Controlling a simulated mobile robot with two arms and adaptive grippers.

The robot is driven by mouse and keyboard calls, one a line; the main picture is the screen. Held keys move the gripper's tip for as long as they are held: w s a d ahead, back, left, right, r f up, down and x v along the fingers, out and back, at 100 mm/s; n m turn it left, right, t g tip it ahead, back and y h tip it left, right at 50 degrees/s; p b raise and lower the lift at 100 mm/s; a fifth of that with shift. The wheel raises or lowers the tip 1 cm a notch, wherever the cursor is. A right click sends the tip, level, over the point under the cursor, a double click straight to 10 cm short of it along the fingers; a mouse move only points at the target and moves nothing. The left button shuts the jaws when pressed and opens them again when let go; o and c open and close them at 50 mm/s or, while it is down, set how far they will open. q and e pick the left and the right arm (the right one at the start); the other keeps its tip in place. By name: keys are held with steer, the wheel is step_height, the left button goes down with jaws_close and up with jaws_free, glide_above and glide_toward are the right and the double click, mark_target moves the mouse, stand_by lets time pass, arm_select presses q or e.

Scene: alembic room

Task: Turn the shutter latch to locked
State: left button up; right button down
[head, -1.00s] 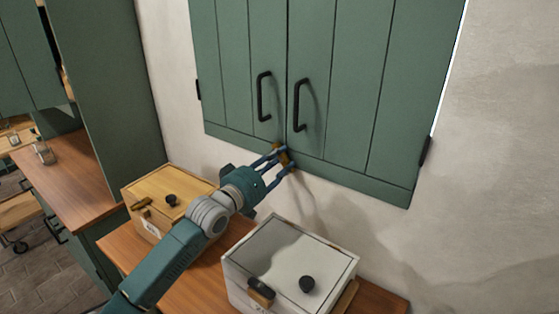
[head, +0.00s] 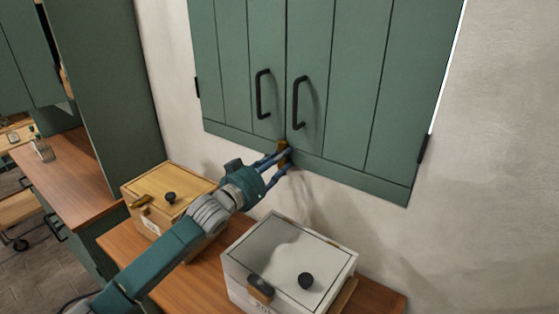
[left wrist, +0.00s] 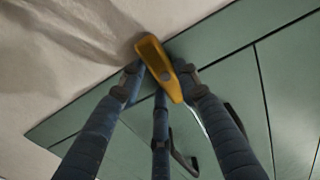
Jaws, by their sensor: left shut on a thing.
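The shutter latch (head: 282,150) is a small brass-yellow piece at the bottom edge of the green shutters (head: 340,80), where the two doors meet. The fingers partly hide the latch in the head view. My right gripper is not in view.
Two black handles (head: 263,94) (head: 299,103) hang on the shutters above the latch. Below stand a white box (head: 290,255) and a wooden box (head: 165,190) on a wooden counter (head: 190,275). A green cabinet panel (head: 100,80) rises at the left.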

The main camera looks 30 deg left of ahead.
arm_select(q)
steer(key=shift+f, duration=0.2)
steer(key=o, duration=1.2)
steer(key=s, duration=0.4)
steer(key=s+a, duration=0.1)
steer(key=s, duration=0.7)
steer(key=shift+a+r, duration=0.1)
steer(key=shift+a, duration=0.25)
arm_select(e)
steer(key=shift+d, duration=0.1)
